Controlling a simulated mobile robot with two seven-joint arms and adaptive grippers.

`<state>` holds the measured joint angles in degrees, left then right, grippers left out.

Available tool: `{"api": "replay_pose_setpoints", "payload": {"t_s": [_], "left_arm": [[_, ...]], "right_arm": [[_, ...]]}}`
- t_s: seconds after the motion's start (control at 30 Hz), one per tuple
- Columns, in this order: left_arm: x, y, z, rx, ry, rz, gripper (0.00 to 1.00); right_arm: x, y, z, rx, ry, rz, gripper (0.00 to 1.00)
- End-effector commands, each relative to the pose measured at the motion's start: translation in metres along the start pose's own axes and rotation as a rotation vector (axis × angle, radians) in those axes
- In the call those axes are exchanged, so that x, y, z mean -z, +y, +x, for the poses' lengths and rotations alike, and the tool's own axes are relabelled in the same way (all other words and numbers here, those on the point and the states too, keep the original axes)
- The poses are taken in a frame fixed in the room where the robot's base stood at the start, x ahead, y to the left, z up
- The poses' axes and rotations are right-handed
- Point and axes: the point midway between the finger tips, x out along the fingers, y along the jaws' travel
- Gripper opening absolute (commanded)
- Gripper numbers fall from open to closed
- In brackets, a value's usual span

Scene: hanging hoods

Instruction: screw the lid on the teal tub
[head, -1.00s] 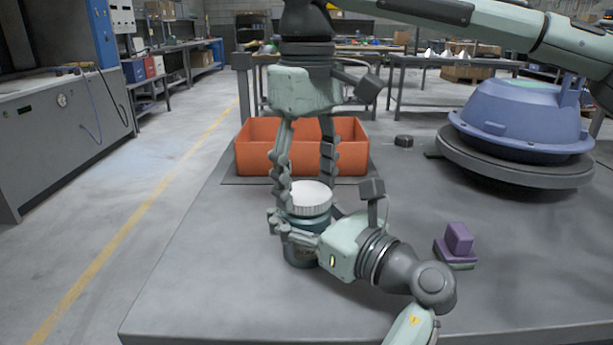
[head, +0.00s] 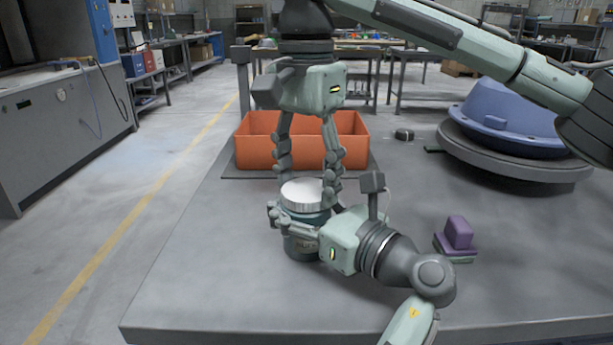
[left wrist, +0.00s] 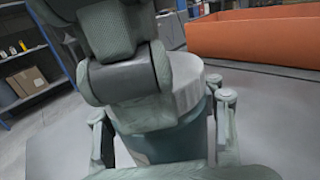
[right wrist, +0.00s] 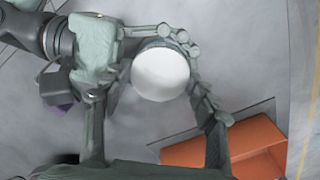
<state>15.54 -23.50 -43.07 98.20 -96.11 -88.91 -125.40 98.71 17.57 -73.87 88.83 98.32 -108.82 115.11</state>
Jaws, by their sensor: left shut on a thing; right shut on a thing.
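The teal tub (head: 302,246) stands upright on the grey table, with a label on its front. My left gripper (head: 302,222) is shut around its upper body from the side; the tub also shows in the left wrist view (left wrist: 168,145). The white lid (head: 303,192) sits level on top of the tub, and it also shows in the left wrist view (left wrist: 188,80). My right gripper (head: 308,184) points straight down from above and is shut on the lid. The right wrist view shows the lid's top (right wrist: 160,74) from above. The thread is hidden.
An orange crate (head: 262,153) stands just behind the tub on a dark mat. A purple block (head: 457,232) on a green base lies to the right. A blue hood (head: 505,115) rests on a round grey stand (head: 500,160) at the back right. The front left of the table is clear.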

Motion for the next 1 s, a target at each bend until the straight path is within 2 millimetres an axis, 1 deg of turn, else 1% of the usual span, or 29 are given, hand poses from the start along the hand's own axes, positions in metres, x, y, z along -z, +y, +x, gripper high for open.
{"api": "replay_pose_setpoints", "payload": {"t_s": [0.03, 0.1, 0.2, 0.5, 0.73, 1.0], "left_arm": [[0.0001, 0.0002, 0.0002, -0.001, 0.0, 0.0, 0.0], [0.0001, 0.0002, 0.0002, -0.001, 0.0, 0.0, 0.0], [0.0002, 0.0002, 0.0002, -0.001, 0.0, 0.001, 0.0], [0.0002, 0.0, 0.0001, 0.0, 0.0, 0.001, 0.0], [0.0005, -0.0008, -0.0003, 0.002, 0.0, 0.003, 0.0], [0.0005, -0.0008, -0.0003, 0.003, 0.001, 0.002, 0.0]], "right_arm": [[-0.0005, -0.0004, -0.0001, 0.0, -0.002, 0.101, 0.44], [-0.0003, -0.0005, -0.0004, 0.001, -0.001, 0.243, 0.44], [-0.0004, -0.0006, -0.0002, 0.0, -0.001, 0.42, 0.44], [-0.0019, -0.0018, -0.0027, 0.005, 0.011, 0.86, 0.44], [-0.0014, -0.0013, -0.0015, 0.002, 0.001, 1.024, 0.44], [-0.0014, -0.0014, -0.0005, 0.0, -0.005, 1.047, 0.44]]}}
